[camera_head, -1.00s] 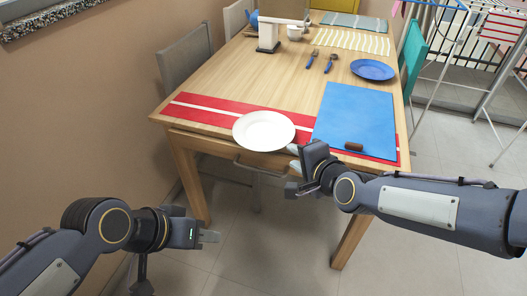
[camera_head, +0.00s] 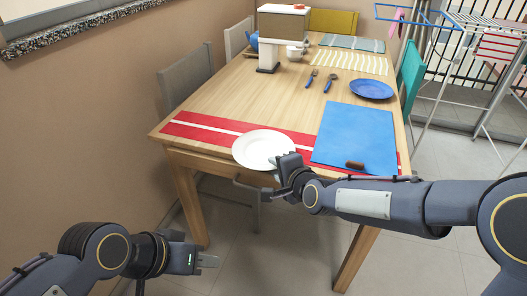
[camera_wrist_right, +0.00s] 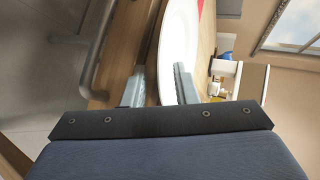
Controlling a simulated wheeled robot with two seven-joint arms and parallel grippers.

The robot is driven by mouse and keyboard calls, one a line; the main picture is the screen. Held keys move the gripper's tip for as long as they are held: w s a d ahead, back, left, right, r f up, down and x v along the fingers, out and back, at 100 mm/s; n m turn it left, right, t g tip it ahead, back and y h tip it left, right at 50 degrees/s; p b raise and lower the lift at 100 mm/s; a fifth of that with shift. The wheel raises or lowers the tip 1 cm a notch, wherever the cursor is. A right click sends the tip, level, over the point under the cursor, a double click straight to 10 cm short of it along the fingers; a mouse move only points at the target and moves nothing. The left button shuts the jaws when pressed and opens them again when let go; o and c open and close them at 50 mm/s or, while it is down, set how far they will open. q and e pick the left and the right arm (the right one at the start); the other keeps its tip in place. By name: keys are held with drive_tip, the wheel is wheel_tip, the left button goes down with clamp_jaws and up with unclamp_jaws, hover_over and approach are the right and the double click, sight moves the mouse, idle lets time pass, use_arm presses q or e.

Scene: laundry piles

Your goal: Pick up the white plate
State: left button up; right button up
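The white plate (camera_head: 258,147) lies on the red striped runner at the table's near edge. My right gripper (camera_head: 276,163) is at the plate's near right rim and covers a bit of it. In the right wrist view, the two fingers of my right gripper (camera_wrist_right: 159,85) stand apart. The edge of the white plate (camera_wrist_right: 179,42) reaches between them, with a gap visible. My left gripper (camera_head: 207,261) hangs low at the left, below the table and away from the plate; its finger gap cannot be made out.
The wooden table (camera_head: 245,98) holds a blue mat (camera_head: 355,133), a small brown object (camera_head: 355,165), a blue plate (camera_head: 371,89) and a fork and spoon. Chairs stand at its left side. A drying rack (camera_head: 460,70) is at right. The table middle is clear.

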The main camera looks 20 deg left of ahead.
clamp_jaws()
drive_tip(key=shift+r, duration=0.15)
